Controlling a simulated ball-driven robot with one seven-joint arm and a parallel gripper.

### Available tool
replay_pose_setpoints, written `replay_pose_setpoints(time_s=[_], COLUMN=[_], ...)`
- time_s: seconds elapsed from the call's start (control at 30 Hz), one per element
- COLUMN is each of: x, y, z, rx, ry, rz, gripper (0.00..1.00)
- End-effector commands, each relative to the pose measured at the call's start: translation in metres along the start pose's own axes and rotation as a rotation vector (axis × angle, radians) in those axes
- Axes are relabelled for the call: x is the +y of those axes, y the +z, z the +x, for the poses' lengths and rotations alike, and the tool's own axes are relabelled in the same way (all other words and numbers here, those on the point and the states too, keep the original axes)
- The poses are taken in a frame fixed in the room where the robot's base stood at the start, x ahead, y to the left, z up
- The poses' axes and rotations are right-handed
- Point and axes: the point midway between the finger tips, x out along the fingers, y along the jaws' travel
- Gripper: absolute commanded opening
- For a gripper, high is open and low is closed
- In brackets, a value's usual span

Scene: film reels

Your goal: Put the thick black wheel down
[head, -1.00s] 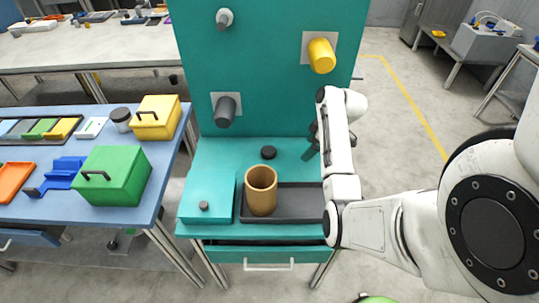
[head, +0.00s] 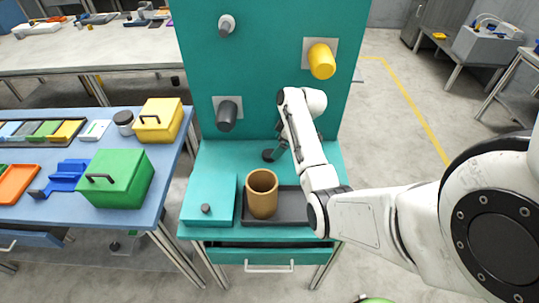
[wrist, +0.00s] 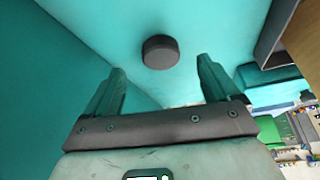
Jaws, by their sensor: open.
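The thick black wheel (head: 268,155) lies flat on the teal bench top, behind the brown cup and the dark tray. In the wrist view the wheel (wrist: 160,51) shows whole, just beyond my fingertips and in line with the space between them. My gripper (wrist: 160,68) is open, with nothing between its two teal fingers. In the head view my gripper (head: 280,150) is close by the wheel on its right, partly hidden by my arm.
A brown cup (head: 262,195) stands at the left end of the dark tray (head: 290,207). A teal box with a dark knob (head: 206,208) is at the left. Grey and yellow pegs (head: 321,61) stick out of the upright panel behind. The bench top left of the wheel is clear.

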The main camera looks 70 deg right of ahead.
Motion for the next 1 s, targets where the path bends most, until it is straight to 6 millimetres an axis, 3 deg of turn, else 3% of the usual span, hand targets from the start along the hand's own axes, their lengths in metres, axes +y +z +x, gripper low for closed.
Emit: replay_pose_setpoints(time_s=[0.07,0.4,0.7,1.0], x=[0.000,-0.001,0.000,0.000], y=[-0.010,-0.008,-0.008,-0.008], z=[0.003,0.050,0.053,0.053], rx=[0.000,0.000,0.000,0.000], ry=[-0.001,-0.002,0.000,0.000], rz=[-0.002,-0.001,-0.001,0.000], gripper=[0.88,0.88,0.88,0.60])
